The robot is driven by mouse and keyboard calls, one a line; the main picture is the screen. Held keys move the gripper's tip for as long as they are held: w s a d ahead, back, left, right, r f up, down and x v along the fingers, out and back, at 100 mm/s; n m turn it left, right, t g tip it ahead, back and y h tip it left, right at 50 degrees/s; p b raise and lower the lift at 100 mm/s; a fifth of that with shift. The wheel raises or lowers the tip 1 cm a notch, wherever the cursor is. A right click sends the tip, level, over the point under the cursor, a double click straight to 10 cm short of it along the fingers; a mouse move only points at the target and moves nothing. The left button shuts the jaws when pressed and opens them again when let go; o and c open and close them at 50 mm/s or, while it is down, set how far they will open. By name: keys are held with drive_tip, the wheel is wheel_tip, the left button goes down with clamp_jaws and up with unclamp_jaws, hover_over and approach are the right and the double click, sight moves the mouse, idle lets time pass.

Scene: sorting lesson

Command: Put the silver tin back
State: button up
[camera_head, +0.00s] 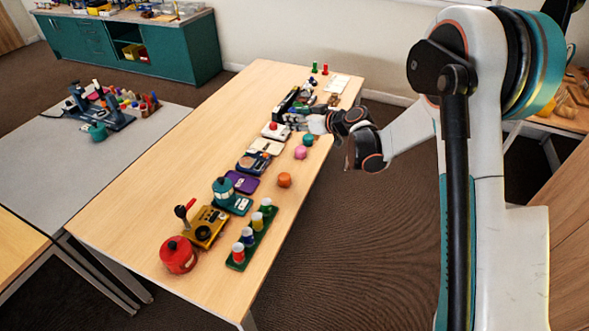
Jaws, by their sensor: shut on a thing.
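My gripper (316,121) is over the right edge of the long wooden table, towards its far end. It reaches in from the right at low height above the tabletop. It is shut on a small pale, silvery thing, which looks like the silver tin (316,125). The fingers and wrist hide part of it, and at this size I cannot tell whether it touches the table. A white base with a red top (275,131) stands just left of the gripper.
Orange (284,180) and pink (300,152) lumps lie near the right edge. The left strip is clear.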

wheel_tip(320, 180, down, 20)
drive_tip(key=b, duration=0.7)
drive_tip(key=shift+a, duration=0.15)
drive_tip(key=o, duration=0.9)
drive_tip(key=shift+s+r, duration=0.1)
drive_tip(key=shift+r, duration=0.05)
drive_tip(key=p+v, duration=0.3)
drive_tip(key=v, duration=0.9)
drive_tip(key=shift+p, duration=0.3)
